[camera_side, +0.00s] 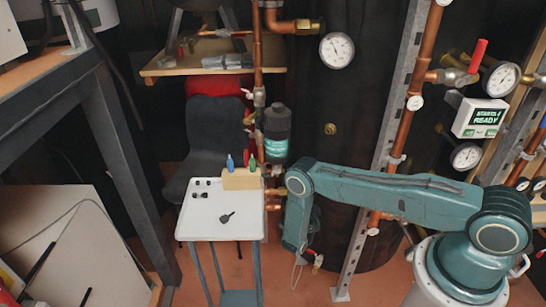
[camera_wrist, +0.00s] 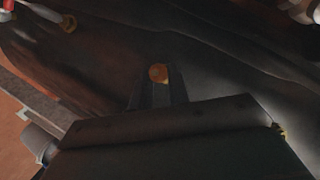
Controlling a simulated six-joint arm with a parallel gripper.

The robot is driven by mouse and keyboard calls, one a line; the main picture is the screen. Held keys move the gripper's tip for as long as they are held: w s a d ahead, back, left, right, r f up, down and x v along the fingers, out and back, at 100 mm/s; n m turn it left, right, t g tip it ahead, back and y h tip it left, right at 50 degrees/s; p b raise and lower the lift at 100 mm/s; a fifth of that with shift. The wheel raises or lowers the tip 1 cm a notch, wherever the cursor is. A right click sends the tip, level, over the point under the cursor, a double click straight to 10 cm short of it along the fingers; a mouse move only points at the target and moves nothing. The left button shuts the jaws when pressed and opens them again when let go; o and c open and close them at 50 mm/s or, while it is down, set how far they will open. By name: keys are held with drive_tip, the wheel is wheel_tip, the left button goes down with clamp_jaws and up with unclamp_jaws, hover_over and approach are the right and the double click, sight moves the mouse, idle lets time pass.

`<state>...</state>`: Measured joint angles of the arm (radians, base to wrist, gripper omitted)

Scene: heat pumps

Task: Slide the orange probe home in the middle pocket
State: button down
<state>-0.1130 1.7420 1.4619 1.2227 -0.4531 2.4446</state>
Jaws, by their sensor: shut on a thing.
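The wooden block (camera_side: 241,181) stands at the back right of the white table in the side view. A blue probe (camera_side: 230,163) stands upright at its left and a green probe (camera_side: 252,163) at its right. No probe shows in the middle between them. In the wrist view my gripper (camera_wrist: 158,86) is shut on the orange probe (camera_wrist: 158,73), whose rounded orange end shows between the dark fingers. In the side view my arm hangs down right of the table, and I cannot make out the fingers or orange probe there. The block is not recognisable in the wrist view.
The white table (camera_side: 222,229) carries several small black pieces and a dark paddle-shaped item (camera_side: 227,217). A copper pipe (camera_side: 258,60) and a dark canister (camera_side: 277,122) rise behind the block. A large dark tank (camera_side: 335,120) stands behind my arm.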

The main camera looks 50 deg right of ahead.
drive_tip(key=d, duration=0.6)
drive_tip(key=shift+w, duration=0.35)
idle(4.4)
idle(0.3)
drive_tip(key=c, duration=1.3)
unclamp_jaws()
drive_tip(key=shift+o, duration=0.2)
drive_tip(key=v, duration=1.3)
drive_tip(key=shift+s+a, duration=0.2)
drive_tip(key=shift+a, duration=0.05)
drive_tip(key=shift+r, duration=0.2)
